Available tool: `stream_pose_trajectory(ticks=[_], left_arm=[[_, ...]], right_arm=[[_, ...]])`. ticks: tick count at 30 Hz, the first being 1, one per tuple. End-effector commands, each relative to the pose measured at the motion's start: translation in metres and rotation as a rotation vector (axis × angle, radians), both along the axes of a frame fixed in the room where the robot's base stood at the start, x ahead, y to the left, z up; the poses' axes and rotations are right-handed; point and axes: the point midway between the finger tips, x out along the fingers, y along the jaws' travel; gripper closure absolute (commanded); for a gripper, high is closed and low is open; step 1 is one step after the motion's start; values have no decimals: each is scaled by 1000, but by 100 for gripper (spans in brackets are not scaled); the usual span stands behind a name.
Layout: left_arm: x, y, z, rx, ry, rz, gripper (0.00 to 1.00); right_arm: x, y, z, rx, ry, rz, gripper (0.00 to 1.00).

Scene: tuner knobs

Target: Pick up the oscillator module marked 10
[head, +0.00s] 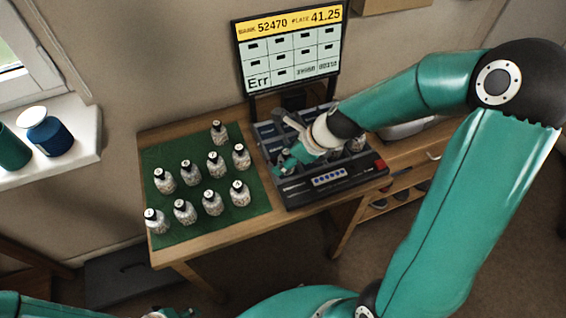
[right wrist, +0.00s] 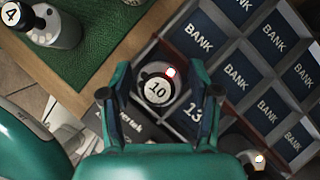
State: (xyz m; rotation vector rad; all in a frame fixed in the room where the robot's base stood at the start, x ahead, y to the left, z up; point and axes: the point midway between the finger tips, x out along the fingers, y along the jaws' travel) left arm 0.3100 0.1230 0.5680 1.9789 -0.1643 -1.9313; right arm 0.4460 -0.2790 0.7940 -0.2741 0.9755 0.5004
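The module marked 10 (right wrist: 157,92) shows in the right wrist view as a round black-and-white cap with a lit red spot beside it, in a compartment of the dark rack (right wrist: 222,42). My right gripper (right wrist: 160,72) is open, with one finger on each side of the module and visible gaps between. In the head view my right gripper (head: 288,162) is low over the left part of the rack (head: 322,187), and I cannot make out the module there. Small teal parts at the bottom left edge may be my left gripper (head: 172,312); its state is unclear.
Several bottle-like modules (head: 190,172) stand on a green mat (head: 180,232) left of the rack; one is marked 4 (right wrist: 45,22). A label 13 (right wrist: 192,112) shows right of the module. A screen (head: 290,50) reading "Err" stands behind the rack.

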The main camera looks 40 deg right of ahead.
Motion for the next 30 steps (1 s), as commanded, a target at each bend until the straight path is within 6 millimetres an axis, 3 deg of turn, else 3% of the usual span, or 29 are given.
stream_pose_trajectory(ticks=[1, 9, 20, 25, 30], left_arm=[[0, 0, 0, 0, 0, 0, 60], [0, 0, 0, 0, 0, 0, 60], [0, 0, 8, 0, 0, 0, 60], [0, 0, 30, 0, 0, 0, 60], [0, 0, 60, 0, 0, 0, 60]], right_arm=[[0, 0, 0, 0, 0, 0, 52], [0, 0, 0, 0, 0, 0, 94], [0, 0, 11, 0, -1, -1, 94], [1, 0, 38, -1, -3, 0, 94], [1, 0, 83, -2, -5, 2, 94]])
